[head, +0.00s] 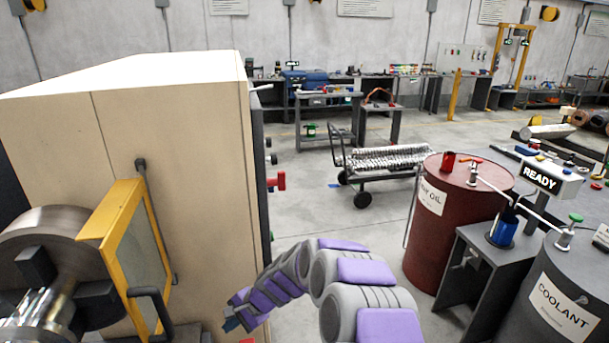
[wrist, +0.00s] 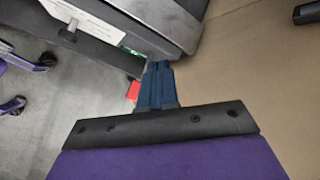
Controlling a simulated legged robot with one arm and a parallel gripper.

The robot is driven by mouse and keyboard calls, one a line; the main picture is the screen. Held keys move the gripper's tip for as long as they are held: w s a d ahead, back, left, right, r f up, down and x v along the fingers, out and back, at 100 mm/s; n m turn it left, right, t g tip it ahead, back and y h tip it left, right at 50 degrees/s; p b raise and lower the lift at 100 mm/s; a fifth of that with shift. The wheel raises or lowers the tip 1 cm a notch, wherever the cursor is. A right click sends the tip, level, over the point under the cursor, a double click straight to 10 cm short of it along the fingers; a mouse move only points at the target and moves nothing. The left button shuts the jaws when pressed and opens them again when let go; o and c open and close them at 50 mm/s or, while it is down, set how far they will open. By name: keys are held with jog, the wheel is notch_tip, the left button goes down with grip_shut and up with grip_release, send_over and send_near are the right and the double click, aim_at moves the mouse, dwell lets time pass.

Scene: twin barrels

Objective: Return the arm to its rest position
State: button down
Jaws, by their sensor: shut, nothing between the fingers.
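My arm, grey with purple pads, reaches forward and left from the bottom middle of the head view. My gripper (head: 232,322) is at its end, low beside the beige machine cabinet (head: 190,150). In the wrist view my gripper (wrist: 157,70) shows two dark blue fingers side by side, shut, with nothing between them. The beige cabinet panel (wrist: 265,75) lies to the right of the fingers in that view.
A yellow-framed door (head: 138,255) and a metal chuck (head: 45,270) stand at left. A red oil barrel (head: 425,245), a dark stand (head: 480,262) and a grey coolant barrel (head: 545,310) stand at right. A cart (head: 385,165) is behind. Open floor (head: 330,220) lies between cabinet and barrels.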

jog(key=s+d+r+n+g+h, duration=0.15)
jog(key=s+d+r+n, duration=0.35)
jog(key=s+d+r, duration=0.8)
jog(key=s+d+r+n+h, duration=0.1)
jog(key=s+d+r+h, duration=0.1)
jog(key=s+d, duration=0.8)
jog(key=s+d+r+n+h, duration=0.1)
jog(key=s+d+h, duration=0.3)
jog(key=s+d, duration=0.7)
jog(key=s+r, duration=0.1)
jog(key=s, duration=0.2)
jog(key=shift+s+r, duration=0.25)
jog(key=shift+r, duration=0.1)
jog(key=shift+w, duration=0.15)
